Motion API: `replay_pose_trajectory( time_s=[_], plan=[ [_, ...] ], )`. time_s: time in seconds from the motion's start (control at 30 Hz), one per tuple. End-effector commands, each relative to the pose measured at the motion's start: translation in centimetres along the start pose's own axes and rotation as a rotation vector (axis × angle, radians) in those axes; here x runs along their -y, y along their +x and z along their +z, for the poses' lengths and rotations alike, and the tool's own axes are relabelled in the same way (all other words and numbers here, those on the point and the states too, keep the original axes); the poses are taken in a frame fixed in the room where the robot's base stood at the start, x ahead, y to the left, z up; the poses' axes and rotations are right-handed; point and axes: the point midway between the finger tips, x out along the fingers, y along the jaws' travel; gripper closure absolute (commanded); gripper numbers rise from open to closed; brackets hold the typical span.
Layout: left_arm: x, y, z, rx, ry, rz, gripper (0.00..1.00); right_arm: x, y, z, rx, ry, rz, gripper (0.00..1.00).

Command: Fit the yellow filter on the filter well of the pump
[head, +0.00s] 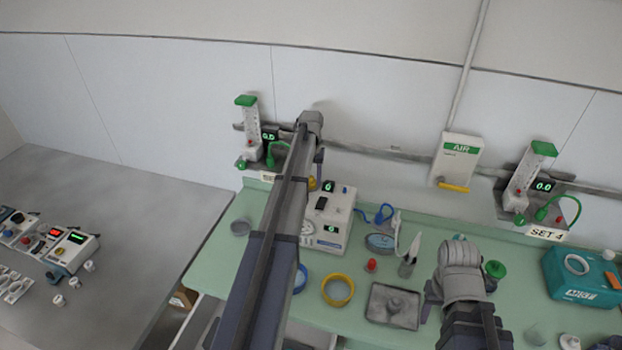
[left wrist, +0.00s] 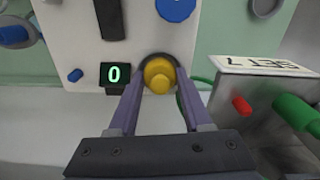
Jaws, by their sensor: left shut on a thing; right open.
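The pump (head: 328,230) is a white box with green displays on the green counter; its panel fills the upper left of the left wrist view (left wrist: 75,40). My left gripper (left wrist: 158,92) is shut on the yellow filter (left wrist: 159,75), a small round knob-like piece. The filter is in front of a dark round ring, the filter well (left wrist: 146,60), at the pump's edge. The fingers and filter cover much of the well, so I cannot tell whether it is seated. In the head view the filter (head: 312,183) shows beside my left arm. My right gripper (head: 432,298) is open, partly hidden by its wrist.
A yellow ring (head: 338,290), a dark tray (head: 393,306) and a red-topped item (head: 371,265) lie on the counter. A flowmeter (head: 250,125) is on the wall behind the left arm. A teal case (head: 580,277) stands at the right. A grey table (head: 110,210) is at the left.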

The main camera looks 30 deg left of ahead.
Motion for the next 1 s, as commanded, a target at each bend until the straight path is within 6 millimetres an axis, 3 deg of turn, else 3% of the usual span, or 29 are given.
replay_pose_trajectory(
  time_s=[0.17, 0.2, 0.47, 1.0],
  plan=[
    [0.0, 0.02, 0.0, 0.0, 0.0, 0.0, 1.0, 0.0, 0.02, 0.0, 0.0, 0.0, 0.0, 0.5],
    [0.0, 0.02, 0.0, 0.0, 0.0, 0.0, 0.47, 0.0, 0.02, 0.0, 0.0, 0.0, 0.0, 0.5],
    [-0.01, 0.02, 0.0, 0.0, 0.0, 0.0, 0.18, 0.0, 0.02, 0.0, 0.0, 0.0, 0.0, 0.5],
    [-0.21, 0.03, 0.01, 0.0, 0.002, 0.003, 0.16, 0.0, 0.03, -0.04, -0.002, 0.003, 0.0, 0.5]
  ],
)
